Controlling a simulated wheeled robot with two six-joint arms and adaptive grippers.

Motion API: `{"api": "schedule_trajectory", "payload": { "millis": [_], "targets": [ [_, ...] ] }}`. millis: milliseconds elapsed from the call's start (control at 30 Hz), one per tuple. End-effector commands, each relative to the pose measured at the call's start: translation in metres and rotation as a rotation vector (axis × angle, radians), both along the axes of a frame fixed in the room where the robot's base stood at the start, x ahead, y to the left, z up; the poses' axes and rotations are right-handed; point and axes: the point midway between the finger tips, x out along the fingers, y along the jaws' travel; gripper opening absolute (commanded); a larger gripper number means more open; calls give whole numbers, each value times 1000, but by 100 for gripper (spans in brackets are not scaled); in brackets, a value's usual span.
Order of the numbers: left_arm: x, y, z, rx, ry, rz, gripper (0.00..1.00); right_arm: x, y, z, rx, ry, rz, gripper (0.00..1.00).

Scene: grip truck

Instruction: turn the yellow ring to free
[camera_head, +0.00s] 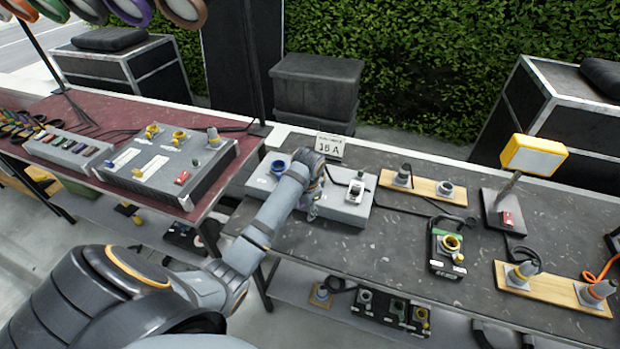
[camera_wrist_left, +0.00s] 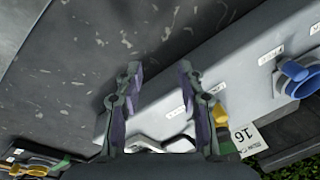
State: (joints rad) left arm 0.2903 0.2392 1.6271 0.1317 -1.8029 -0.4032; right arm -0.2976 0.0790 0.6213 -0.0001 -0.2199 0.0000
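My left gripper (camera_head: 313,203) hangs over the front of a grey box (camera_head: 335,208) on the dark table. In the left wrist view its two fingers (camera_wrist_left: 159,78) are apart, with nothing between them. A small yellow part (camera_wrist_left: 221,115), partly hidden by a finger, shows on the grey box; I cannot tell whether it is a ring. In the head view my wrist covers that area. A blue ring (camera_head: 278,168) sits on the box's left part. Another yellow ring (camera_head: 452,243) sits on a black box with green at the right. My right gripper is out of view.
A "16 A" sign (camera_head: 330,146) stands behind the grey box. A silver fitting (camera_head: 356,188) is on its right part. A control panel (camera_head: 165,165) with yellow rings stands on the left table. A yellow lamp (camera_head: 533,155) and plug boards (camera_head: 420,185) stand right.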

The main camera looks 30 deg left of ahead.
Motion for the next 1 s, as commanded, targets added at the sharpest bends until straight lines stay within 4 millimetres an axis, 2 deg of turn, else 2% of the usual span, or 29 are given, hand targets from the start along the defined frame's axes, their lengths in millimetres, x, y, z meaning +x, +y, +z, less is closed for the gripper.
{"api": "schedule_trajectory", "payload": {
  "millis": [33,100,200,300,433,567,667,1000],
  "targets": [
    [20,10,17,-2,12,-13,39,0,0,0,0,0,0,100],
    [44,23,42,-14,41,-41,39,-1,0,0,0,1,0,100],
    [70,39,79,-45,80,-79,39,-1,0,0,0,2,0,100],
    [83,48,108,-78,106,-109,39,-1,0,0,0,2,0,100],
    [89,53,126,-99,120,-128,39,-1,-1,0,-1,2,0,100],
    [89,54,127,-102,123,-131,39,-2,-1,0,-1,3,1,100],
    [89,53,120,-102,124,-130,39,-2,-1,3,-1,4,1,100],
    [89,53,53,-102,124,-130,39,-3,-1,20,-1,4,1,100]
  ]
}}
